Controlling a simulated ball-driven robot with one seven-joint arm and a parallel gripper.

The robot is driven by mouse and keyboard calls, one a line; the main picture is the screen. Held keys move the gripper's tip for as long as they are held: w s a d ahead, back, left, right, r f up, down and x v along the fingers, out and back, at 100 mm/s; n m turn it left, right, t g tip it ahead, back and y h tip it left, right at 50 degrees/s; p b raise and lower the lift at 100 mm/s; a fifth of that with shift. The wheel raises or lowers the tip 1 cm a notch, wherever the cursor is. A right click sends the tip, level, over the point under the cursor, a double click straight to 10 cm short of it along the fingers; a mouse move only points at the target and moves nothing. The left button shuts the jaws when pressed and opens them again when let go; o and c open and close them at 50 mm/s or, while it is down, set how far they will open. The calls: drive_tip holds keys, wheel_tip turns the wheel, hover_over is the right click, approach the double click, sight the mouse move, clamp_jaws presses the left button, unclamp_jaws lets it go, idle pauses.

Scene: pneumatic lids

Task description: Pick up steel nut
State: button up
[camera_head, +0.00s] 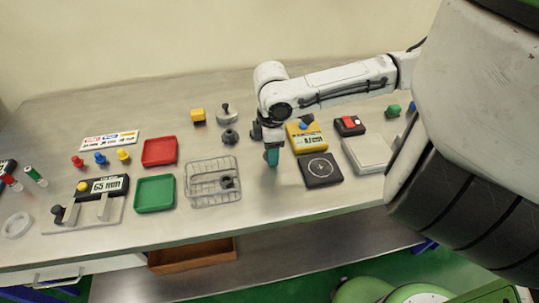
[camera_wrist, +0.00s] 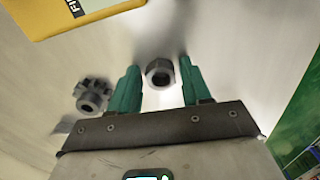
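The steel nut (camera_wrist: 160,72) is a dark grey hexagonal ring with a hole, seen in the wrist view between the tips of my two teal fingers. My gripper (camera_wrist: 161,68) is open, with a visible gap on each side of the nut. In the head view my gripper (camera_head: 272,156) points down over the table, left of the yellow device. I cannot make out the nut there; my gripper seems to hide it. How high the fingertips are above the table is hard to tell.
A dark toothed gear (camera_wrist: 92,95) lies left of my fingers in the wrist view. A yellow device (camera_head: 305,137) and a black pad (camera_head: 320,171) stand right of my gripper. A wire basket (camera_head: 205,191) is to its left, beyond it green (camera_head: 154,193) and red (camera_head: 160,151) trays.

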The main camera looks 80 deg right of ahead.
drive_tip(key=c, duration=0.8)
drive_tip(key=shift+r, duration=0.15)
drive_tip(key=shift+c, duration=0.2)
